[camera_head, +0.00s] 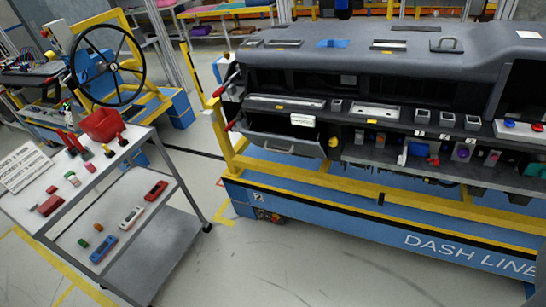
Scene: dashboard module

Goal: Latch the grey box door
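The grey box door (270,144) is on the left part of the dashboard module (440,65), below its top shelf. It is a grey panel with a pale handle bar (291,149) along its face. It tilts outward and down, and a dark gap shows above it, so it looks open. The latch itself is too small to make out. My gripper does not show in this view.
A blue and yellow stand marked "DASH LINE" (380,225) carries the dashboard. Grey floor (260,270) is clear in front.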

